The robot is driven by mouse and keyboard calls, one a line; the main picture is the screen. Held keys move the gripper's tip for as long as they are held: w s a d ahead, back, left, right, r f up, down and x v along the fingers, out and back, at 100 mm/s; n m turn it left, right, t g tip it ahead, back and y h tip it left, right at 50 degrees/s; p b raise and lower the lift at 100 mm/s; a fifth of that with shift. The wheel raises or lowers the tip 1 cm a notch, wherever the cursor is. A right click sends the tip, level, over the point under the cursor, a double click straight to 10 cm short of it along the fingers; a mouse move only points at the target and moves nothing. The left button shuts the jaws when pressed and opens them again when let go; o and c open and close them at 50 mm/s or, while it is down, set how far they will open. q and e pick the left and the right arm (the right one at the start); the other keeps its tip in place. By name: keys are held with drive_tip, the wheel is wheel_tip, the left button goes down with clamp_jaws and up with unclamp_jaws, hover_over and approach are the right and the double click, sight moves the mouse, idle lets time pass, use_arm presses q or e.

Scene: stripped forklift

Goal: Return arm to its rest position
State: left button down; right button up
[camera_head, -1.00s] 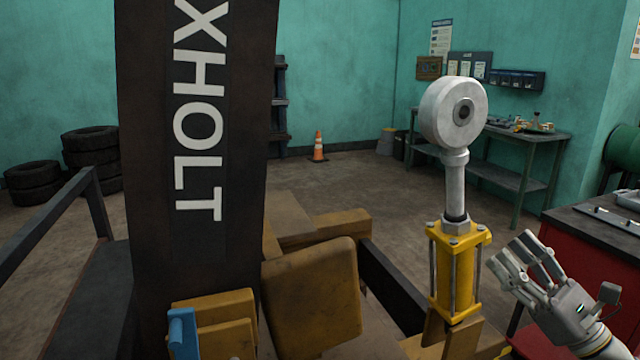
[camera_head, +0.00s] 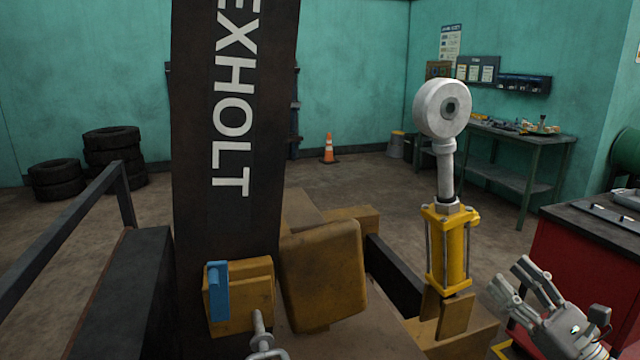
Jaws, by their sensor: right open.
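My right gripper (camera_head: 524,290) is at the lower right in the head view, with its fingers spread and nothing between them. It is to the right of the yellow hydraulic cylinder (camera_head: 449,250), apart from it. The cylinder stands upright with a grey rod and a round grey eye end (camera_head: 442,110) on top. The dark forklift mast plate (camera_head: 232,150) with white lettering stands left of centre. My left gripper is not in view.
A yellow block with a blue handle (camera_head: 218,292) and a grey rod (camera_head: 261,335) are at the mast's foot. A brown padded block (camera_head: 323,275) is beside it. A red cabinet (camera_head: 577,265) stands right. Tyres (camera_head: 112,152), a cone (camera_head: 329,149) and a bench (camera_head: 510,165) are behind.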

wheel_tip(320, 180, down, 27)
drive_tip(key=w+n+g+h, duration=0.2)
drive_tip(key=g+h, duration=0.2)
drive_tip(key=h, duration=0.2)
drive_tip(key=s+a+f+n+g+h, duration=0.1)
drive_tip(key=s+f+n+g, duration=0.25)
drive_tip(key=f, duration=0.65)
drive_tip(key=s+a+f+n+g+h, duration=0.2)
drive_tip(key=s+f, duration=0.2)
drive_tip(key=f, duration=0.7)
drive_tip(key=s+a+f+n+g+h, duration=0.25)
drive_tip(key=s+f+n+g, duration=0.55)
drive_tip(key=s+f, duration=1.2)
drive_tip(key=s+a+f+n, duration=0.2)
drive_tip(key=s+n, duration=0.5)
drive_tip(key=s, duration=0.4)
drive_tip(key=s+a+f+n+g, duration=0.1)
drive_tip(key=s+a+f+n, duration=0.2)
drive_tip(key=s+n, duration=0.4)
drive_tip(key=s+f, duration=0.1)
drive_tip(key=s, duration=0.4)
drive_tip(key=shift+s+a+f, duration=0.2)
drive_tip(key=shift+s, duration=0.1)
